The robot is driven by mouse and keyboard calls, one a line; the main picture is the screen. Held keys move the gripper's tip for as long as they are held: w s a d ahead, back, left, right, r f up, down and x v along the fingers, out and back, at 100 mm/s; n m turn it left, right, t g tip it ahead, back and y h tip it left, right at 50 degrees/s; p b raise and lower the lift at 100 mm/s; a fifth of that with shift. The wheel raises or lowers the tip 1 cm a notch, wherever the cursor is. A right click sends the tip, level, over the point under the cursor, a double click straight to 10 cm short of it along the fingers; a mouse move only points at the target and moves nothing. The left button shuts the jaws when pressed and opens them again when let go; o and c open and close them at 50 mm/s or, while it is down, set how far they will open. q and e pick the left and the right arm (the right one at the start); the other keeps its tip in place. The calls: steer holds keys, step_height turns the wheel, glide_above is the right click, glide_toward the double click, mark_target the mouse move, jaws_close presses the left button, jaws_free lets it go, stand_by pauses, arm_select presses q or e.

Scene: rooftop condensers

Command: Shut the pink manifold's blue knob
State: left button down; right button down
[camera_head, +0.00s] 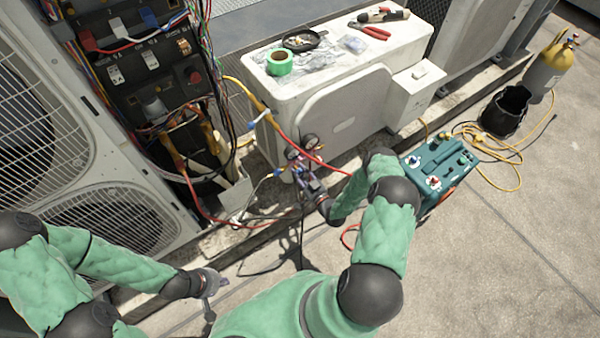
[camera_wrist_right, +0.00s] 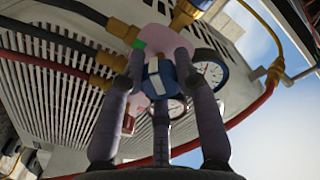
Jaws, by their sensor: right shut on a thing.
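The pink manifold (camera_head: 296,166) hangs in front of the white condenser, with two round gauges (camera_head: 310,141) at its top. In the right wrist view its pink body (camera_wrist_right: 158,32) shows with hoses attached, and a gauge (camera_wrist_right: 208,75) faces me. My right gripper (camera_head: 313,186) is at the manifold. In its wrist view my right gripper's fingers (camera_wrist_right: 160,62) close around the blue knob (camera_wrist_right: 158,78), which carries a white mark. The fingers partly hide the knob. My left gripper (camera_head: 214,292) is low at the left, away from the manifold, with its fingers apart and empty.
A teal machine (camera_head: 440,165) stands right of my right arm, near a black bucket (camera_head: 505,112) and a yellow-topped cylinder (camera_head: 550,66). Green tape (camera_head: 279,62) and tools lie on the white condenser (camera_head: 345,105). Hoses and cables run around the manifold. The front floor is clear.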

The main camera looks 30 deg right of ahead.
steer(key=m, duration=0.7)
steer(key=shift+a+f, duration=0.1)
steer(key=shift+f, duration=0.05)
steer(key=m, duration=0.6)
steer(key=shift+m, duration=0.4)
steer(key=m, duration=1.3)
steer(key=shift+m, duration=0.4)
steer(key=c, duration=0.9)
jaws_free()
